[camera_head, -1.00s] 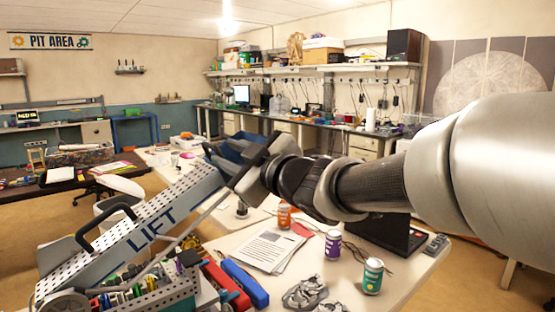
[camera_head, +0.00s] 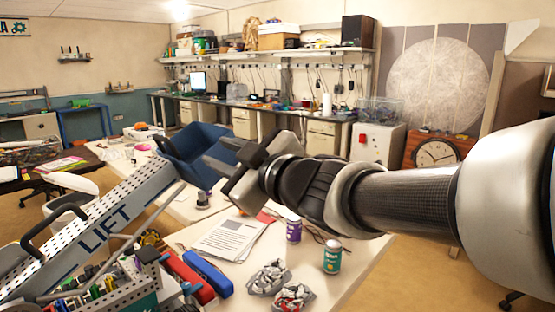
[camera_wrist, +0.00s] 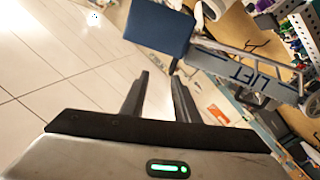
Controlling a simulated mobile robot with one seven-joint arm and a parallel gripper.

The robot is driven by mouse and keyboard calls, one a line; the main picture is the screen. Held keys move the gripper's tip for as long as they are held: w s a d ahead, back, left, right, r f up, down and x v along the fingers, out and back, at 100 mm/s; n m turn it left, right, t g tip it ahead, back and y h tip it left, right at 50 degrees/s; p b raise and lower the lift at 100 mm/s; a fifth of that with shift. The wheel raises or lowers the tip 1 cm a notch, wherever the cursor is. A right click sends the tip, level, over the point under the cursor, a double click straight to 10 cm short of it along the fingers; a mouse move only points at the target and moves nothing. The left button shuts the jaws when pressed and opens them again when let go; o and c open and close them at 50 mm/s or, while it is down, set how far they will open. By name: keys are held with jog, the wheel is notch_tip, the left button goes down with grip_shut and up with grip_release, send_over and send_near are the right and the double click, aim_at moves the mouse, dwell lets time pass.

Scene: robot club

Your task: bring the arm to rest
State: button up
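My gripper (camera_head: 216,165) is held level above the white worktable, at the end of my arm stretched in from the right. Its fingers point left, close to the blue bin (camera_head: 190,148) at the top of the LIFT ramp (camera_head: 112,222). In the wrist view the two dark fingers of my gripper (camera_wrist: 160,76) stand apart with nothing between them. There the blue bin (camera_wrist: 158,28) and the LIFT ramp (camera_wrist: 245,72) lie beyond the fingertips. In the head view I cannot tell whether the gripper touches the bin.
On the worktable (camera_head: 318,290) are a purple can (camera_head: 293,232), a teal can (camera_head: 332,257), papers (camera_head: 228,238), grey crumpled pieces (camera_head: 268,278) and red and blue tool cases (camera_head: 207,273). A workbench runs along the back wall. A clock (camera_head: 436,152) stands at the right.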

jog(key=s+d+f+m+h, duration=0.1)
jog(key=d+f+m+h, duration=0.25)
jog(key=d, duration=0.35)
jog(key=s+d+f+m+h, duration=0.1)
jog(key=d+f+m+h, duration=0.1)
jog(key=d+m+h, duration=0.35)
jog(key=s+d+f+m+h, duration=0.1)
jog(key=d+f+m+h, duration=0.15)
jog(key=d, duration=0.65)
jog(key=s+d+f+m+g, duration=0.2)
jog(key=s+f+g, duration=0.3)
jog(key=s, duration=0.4)
jog(key=s+d+f+m+g, duration=0.2)
jog(key=s+f+m, duration=0.1)
jog(key=s+f, duration=0.5)
notch_tip(320, 180, up, 16)
jog(key=p, duration=1.4)
jog(key=shift+a+n, duration=0.2)
jog(key=shift+n, duration=0.15)
jog(key=shift+a+h, duration=0.1)
jog(key=shift+h, duration=0.15)
